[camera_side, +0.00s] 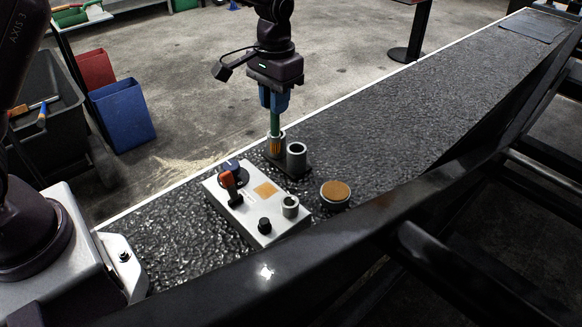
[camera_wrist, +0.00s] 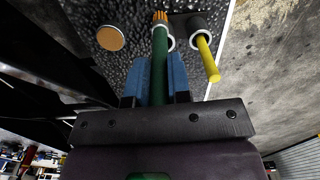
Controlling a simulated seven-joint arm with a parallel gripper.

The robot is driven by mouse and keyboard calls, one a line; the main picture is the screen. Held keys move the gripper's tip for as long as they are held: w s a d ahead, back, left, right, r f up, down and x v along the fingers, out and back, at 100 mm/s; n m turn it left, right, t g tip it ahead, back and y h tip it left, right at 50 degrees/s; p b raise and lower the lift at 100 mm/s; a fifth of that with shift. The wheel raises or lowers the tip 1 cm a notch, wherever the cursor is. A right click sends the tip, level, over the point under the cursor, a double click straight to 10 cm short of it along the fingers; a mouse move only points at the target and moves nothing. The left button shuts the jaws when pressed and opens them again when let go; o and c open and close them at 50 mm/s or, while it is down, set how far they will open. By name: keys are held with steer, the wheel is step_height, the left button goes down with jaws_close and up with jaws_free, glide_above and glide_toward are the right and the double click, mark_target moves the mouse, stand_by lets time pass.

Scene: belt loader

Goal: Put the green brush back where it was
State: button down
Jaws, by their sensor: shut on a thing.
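My gripper (camera_side: 273,100) has blue fingers and is shut on the green brush (camera_side: 275,125), holding it upright with its orange bristle end (camera_side: 276,147) down. In the wrist view the green handle (camera_wrist: 159,65) runs out between the fingers to the orange bristles (camera_wrist: 160,17). A grey open-topped tube holder (camera_side: 296,158) stands beside the bristle end in the side view and looks empty. A second tube holder (camera_wrist: 199,42) holds a yellow stick (camera_wrist: 208,60) in the wrist view. I cannot tell whether the bristles touch a holder.
Bins (camera_side: 122,112) stand on the floor.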

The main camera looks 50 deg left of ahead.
steer(key=w, duration=0.6)
step_height(320, 180, down, 9)
steer(key=shift+r+m, duration=0.2)
steer(key=shift+m, duration=0.2)
steer(key=shift+a, duration=0.1)
steer(key=c, duration=1.1)
jaws_free()
steer(key=shift+f, duration=0.1)
steer(key=shift+o, duration=0.2)
